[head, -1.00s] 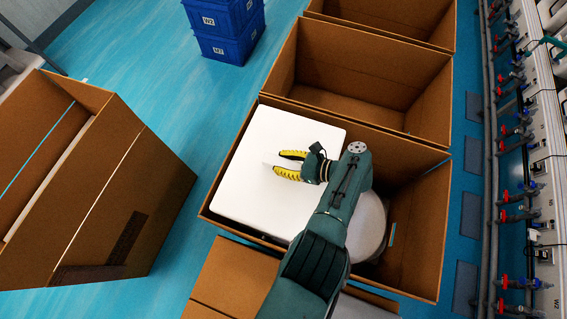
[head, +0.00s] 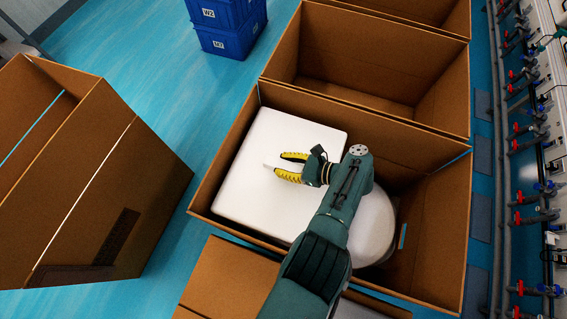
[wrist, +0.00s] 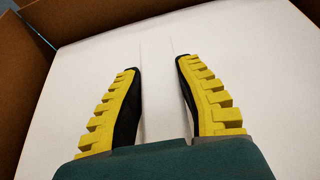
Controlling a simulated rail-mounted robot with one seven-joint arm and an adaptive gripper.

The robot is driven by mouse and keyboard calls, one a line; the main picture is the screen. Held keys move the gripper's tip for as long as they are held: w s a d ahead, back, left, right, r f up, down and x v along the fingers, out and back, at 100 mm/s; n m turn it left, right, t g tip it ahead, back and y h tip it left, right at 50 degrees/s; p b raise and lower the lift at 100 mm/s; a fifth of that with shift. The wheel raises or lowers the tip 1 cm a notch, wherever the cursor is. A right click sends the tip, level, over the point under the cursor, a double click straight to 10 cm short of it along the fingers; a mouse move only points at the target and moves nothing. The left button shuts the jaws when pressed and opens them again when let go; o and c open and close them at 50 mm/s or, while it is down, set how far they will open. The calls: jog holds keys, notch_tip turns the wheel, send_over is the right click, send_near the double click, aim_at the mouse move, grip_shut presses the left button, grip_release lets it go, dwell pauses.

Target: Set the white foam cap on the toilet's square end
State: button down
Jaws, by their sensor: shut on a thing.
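The white foam cap (head: 262,200) is a broad flat slab inside the middle cardboard box, at the box's left end. My gripper (head: 278,164) is over its top, with its yellow-and-black fingers shut on a thin white part of the cap, seen between them in the wrist view (wrist: 157,110). The toilet's rounded white end (head: 374,228) shows to the right of the cap, partly behind my arm. The toilet's square end is hidden under the cap, so I cannot tell whether they touch.
The box's cardboard walls (head: 430,235) stand close around the cap and toilet. Another open box (head: 375,70) adjoins behind. A large box (head: 90,190) stands at left, blue crates (head: 228,30) at the back. Pipes and valves (head: 520,150) line the right side.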

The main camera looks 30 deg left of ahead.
notch_tip(320, 180, down, 14)
jog(key=b, duration=1.2)
jog(key=shift+r+b, duration=0.2)
jog(key=shift+b, duration=0.15)
jog(key=c, duration=0.7)
grip_release()
jog(key=v, duration=0.7)
jog(key=shift+d+r, duration=0.1)
jog(key=shift+d, duration=0.15)
jog(key=shift+r, duration=0.1)
